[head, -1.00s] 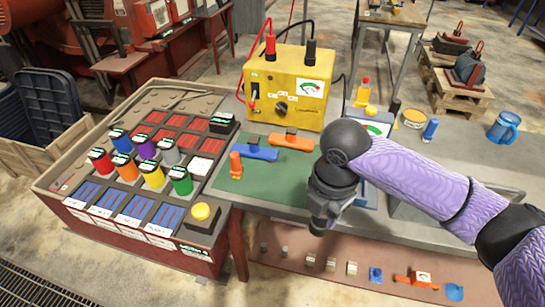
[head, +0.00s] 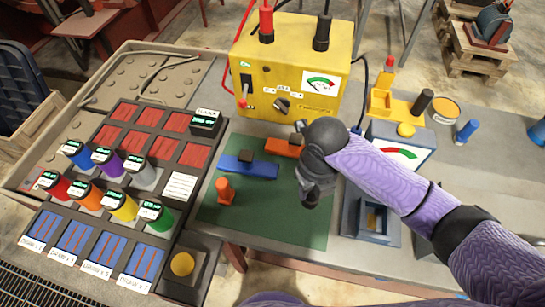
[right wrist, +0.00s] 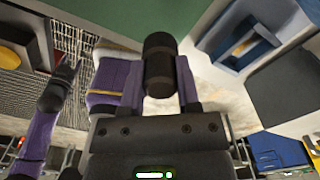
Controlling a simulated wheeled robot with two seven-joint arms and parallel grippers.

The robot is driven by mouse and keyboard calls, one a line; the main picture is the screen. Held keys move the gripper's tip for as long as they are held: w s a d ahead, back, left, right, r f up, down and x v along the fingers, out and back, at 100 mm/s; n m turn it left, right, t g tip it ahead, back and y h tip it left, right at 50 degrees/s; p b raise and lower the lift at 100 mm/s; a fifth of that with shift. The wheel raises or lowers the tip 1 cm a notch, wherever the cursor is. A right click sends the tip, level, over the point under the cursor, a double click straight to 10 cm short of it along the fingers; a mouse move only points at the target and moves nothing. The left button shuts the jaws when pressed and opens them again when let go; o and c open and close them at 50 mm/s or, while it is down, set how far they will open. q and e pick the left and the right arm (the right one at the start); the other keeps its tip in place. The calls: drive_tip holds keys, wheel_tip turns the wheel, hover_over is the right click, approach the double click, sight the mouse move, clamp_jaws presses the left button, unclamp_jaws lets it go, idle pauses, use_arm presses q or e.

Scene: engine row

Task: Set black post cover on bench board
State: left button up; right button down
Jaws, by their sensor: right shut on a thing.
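The black post cover (right wrist: 160,62) is a dark cylinder with a brown-grey band, held between the two fingers of my right gripper (right wrist: 160,85) in the right wrist view. In the head view my right gripper (head: 312,197) hangs over the right part of the green bench board (head: 262,222), and its wrist mostly hides what it holds. The board also shows beyond the cover in the right wrist view (right wrist: 120,14). A purple arm with a dark end, seemingly my left gripper (right wrist: 62,85), shows at the left there; its jaw state is unclear.
On the board are a blue piece (head: 249,168), an orange piece (head: 283,147) and an upright orange post (head: 225,189). A yellow meter box (head: 290,65) stands behind. A blue open box (head: 372,222) is right of the board. The rack of colored cylinders (head: 105,205) is left.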

drive_tip(key=f+b, duration=0.1)
drive_tip(key=f, duration=0.2)
drive_tip(key=f+b, duration=0.1)
drive_tip(key=f, duration=0.2)
drive_tip(key=f+b, duration=0.1)
drive_tip(key=f, duration=0.3)
drive_tip(key=shift+s, duration=0.25)
drive_tip(key=shift+r, duration=0.1)
drive_tip(key=shift+f, duration=0.2)
drive_tip(key=shift+c, duration=1.6)
unclamp_jaws()
use_arm(q)
drive_tip(key=f, duration=0.1)
drive_tip(key=s+f, duration=0.1)
drive_tip(key=f, duration=0.1)
drive_tip(key=shift+s+a+f, duration=0.1)
drive_tip(key=shift+a+f, duration=0.1)
drive_tip(key=shift+d, duration=0.1)
